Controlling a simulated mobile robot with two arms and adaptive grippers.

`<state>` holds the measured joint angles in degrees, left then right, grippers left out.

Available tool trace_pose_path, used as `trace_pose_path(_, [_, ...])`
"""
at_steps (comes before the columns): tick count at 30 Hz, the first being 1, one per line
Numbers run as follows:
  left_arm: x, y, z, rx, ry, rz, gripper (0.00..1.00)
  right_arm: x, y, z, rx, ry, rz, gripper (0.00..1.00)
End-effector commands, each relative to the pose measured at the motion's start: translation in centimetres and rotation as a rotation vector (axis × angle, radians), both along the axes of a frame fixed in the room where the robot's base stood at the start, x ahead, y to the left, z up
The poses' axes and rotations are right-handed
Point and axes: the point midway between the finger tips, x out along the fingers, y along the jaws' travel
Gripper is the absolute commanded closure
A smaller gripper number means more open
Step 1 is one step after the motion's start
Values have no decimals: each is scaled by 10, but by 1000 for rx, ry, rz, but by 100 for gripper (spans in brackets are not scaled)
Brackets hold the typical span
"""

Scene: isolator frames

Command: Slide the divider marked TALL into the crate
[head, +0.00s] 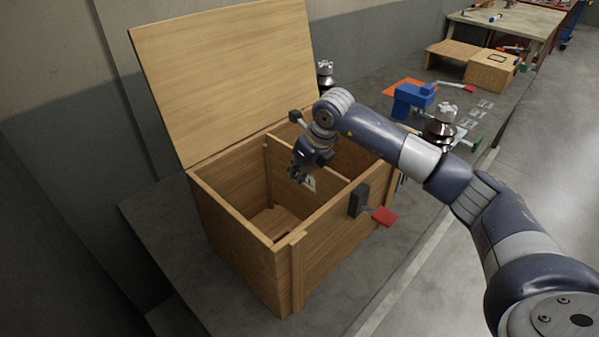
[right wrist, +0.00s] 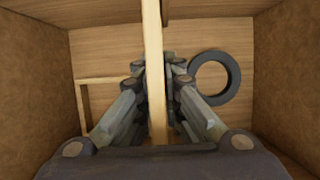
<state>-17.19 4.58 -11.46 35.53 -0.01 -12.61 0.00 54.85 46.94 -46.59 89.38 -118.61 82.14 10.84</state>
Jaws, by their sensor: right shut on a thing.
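The open wooden crate (head: 240,242) stands on the grey bench with its lid (head: 225,75) raised at the back. A wooden divider (head: 283,182) stands upright inside it, between the crate's walls. A pale mark shows on the divider by the fingers, but I cannot read it. My right gripper (head: 301,174) reaches down into the crate and is shut on the divider's upper edge. In the right wrist view the divider (right wrist: 153,60) shows edge-on between the fingers (right wrist: 155,85). Whether its bottom is fully seated is hidden. My left gripper is not in view.
A dark ring (right wrist: 214,77) lies in the compartment right of the divider in the wrist view. A red-handled latch (head: 383,216) sticks out from the crate's front. A blue vise (head: 414,98) and dark insulators (head: 440,128) stand behind my right arm.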

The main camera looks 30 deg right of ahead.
Motion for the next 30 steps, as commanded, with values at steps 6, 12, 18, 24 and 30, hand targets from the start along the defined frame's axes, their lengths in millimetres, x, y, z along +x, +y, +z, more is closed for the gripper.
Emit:
trace_pose_path(6, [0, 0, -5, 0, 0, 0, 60, 0, 0, -6, 0, -2, 0, 100])
trace_pose_path(12, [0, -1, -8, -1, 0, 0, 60, 0, 0, -11, 0, -2, 0, 100])
trace_pose_path(18, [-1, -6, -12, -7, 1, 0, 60, 0, 0, -16, 0, -2, 0, 100])
trace_pose_path(24, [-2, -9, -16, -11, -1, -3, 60, 0, 0, -21, 1, -2, 0, 100])
trace_pose_path(30, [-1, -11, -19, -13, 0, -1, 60, 0, 0, -26, 1, -2, 0, 100])
